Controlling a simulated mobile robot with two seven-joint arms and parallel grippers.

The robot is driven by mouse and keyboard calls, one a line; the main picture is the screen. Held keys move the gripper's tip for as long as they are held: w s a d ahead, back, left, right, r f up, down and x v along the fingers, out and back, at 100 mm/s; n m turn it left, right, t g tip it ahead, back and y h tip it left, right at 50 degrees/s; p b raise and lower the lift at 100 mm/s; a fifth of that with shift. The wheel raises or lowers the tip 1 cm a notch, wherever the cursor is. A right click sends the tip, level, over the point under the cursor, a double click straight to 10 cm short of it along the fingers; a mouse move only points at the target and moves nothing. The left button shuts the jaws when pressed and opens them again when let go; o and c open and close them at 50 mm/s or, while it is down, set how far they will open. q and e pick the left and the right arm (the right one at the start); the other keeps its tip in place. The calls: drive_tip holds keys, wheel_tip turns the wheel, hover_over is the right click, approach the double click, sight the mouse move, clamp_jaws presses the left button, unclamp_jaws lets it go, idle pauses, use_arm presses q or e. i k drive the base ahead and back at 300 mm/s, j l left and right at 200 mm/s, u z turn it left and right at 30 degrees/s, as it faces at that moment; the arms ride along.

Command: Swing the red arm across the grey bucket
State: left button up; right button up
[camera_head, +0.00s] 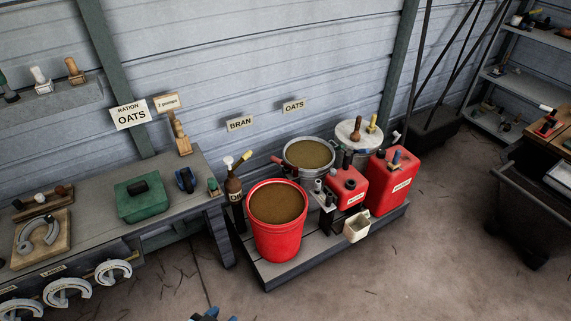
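The grey bucket (330,146) stands on the low platform by the wall, filled nearly to the rim with brown grain. A short red arm (283,161) shows at the left side of its rim, pointing up and left. Its inner end is partly hidden behind the red bucket and nearby things, so I cannot tell how it is joined. A small dark and blue shape (210,315), perhaps the tip of my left gripper, shows at the bottom edge, far from the red arm. Its fingers cannot be made out. My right gripper is not in view.
A red bucket (275,240) of grain stands in front of the grey one, with a brown bottle (234,189) behind it. Red cans (393,184) and a lidded pail (358,135) stand to the right. A workbench (90,245) fills the left. The front floor is mostly clear.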

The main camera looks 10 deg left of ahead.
sight(277, 161)
drive_tip(key=i+l, duration=0.15)
drive_tip(key=i, duration=0.3)
drive_tip(key=i+l, duration=0.15)
drive_tip(key=i, duration=0.35)
drive_tip(key=i+l, duration=0.15)
drive_tip(key=i, duration=0.3)
drive_tip(key=i+l+u, duration=0.1)
drive_tip(key=i, duration=0.4)
